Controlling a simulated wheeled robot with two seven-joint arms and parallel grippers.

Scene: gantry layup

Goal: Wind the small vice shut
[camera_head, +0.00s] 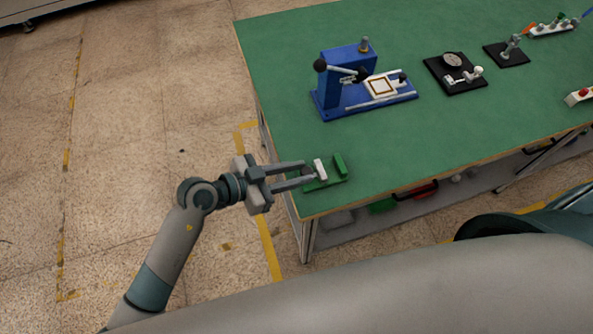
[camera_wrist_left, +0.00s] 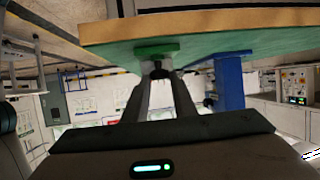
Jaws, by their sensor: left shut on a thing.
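The small vice (camera_head: 339,164) is green with a white block at its jaw, and sits at the table's near left corner. A gap shows between the white block (camera_head: 320,169) and the green upright jaw to its right. My left gripper (camera_head: 305,175) reaches in from the left, level with the vice, its fingers shut on the vice's handle at its left end. In the left wrist view the fingers (camera_wrist_left: 158,76) close around a dark round part, the handle (camera_wrist_left: 158,68), below the green vice base (camera_wrist_left: 156,50). The fingers hide most of the handle. My right gripper is not in view.
The green table (camera_head: 290,100) has a wooden edge. A blue press (camera_head: 345,65) stands behind the vice, with a black plate with a gauge (camera_head: 455,84) to its right. A small white box with a red button (camera_head: 578,97) lies at the right. The table between is clear.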

